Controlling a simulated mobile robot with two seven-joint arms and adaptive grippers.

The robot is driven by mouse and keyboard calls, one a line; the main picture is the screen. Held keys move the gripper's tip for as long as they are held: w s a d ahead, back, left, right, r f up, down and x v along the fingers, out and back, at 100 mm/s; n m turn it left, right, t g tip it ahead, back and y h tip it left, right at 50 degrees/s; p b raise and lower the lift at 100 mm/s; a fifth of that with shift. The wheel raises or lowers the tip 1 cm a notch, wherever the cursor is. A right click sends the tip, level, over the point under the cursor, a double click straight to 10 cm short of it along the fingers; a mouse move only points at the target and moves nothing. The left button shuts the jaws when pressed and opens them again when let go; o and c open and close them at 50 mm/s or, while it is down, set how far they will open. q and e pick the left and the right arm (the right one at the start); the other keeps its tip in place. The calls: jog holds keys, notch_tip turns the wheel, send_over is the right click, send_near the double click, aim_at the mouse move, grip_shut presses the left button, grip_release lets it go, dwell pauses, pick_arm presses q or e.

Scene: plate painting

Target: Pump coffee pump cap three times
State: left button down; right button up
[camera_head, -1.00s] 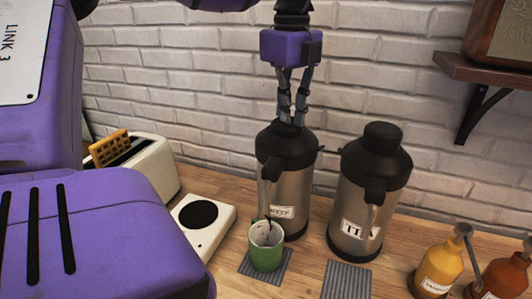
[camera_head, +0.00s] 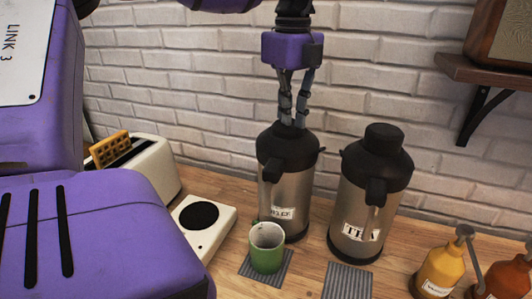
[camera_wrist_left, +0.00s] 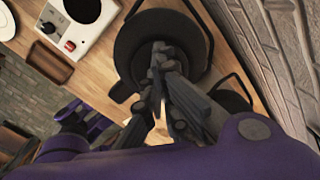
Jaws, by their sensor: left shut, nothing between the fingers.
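The coffee pump pot (camera_head: 286,195) stands on the counter, a steel body with a black top and spout; it also shows from above in the left wrist view (camera_wrist_left: 130,50). My left gripper (camera_head: 293,123) is shut and empty, pointing straight down with its fingertips at the top of the pot. In the left wrist view the fingers (camera_wrist_left: 162,55) are over the middle of the black lid, and they hide the pump cap. A green mug (camera_head: 267,250) stands under the spout on a grey ribbed mat (camera_head: 284,272). My right gripper is not in view.
The tea pot (camera_head: 363,205) stands close on the right, with an empty ribbed mat (camera_head: 347,280) before it. A white burner (camera_head: 203,226) and a toaster (camera_head: 150,165) are at left. Syrup bottles (camera_head: 441,268) stand at right, below a wooden shelf (camera_head: 490,72).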

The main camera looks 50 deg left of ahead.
pick_arm(q)
jog(key=shift+r, duration=2.1)
jog(key=shift+f, duration=0.2)
jog(key=shift+f+b, duration=0.3)
jog(key=shift+f, duration=2.4)
jog(key=shift+r, duration=0.15)
jog(key=shift+r+p, duration=0.3)
jog(key=shift+r, duration=2.45)
jog(key=shift+f, duration=0.2)
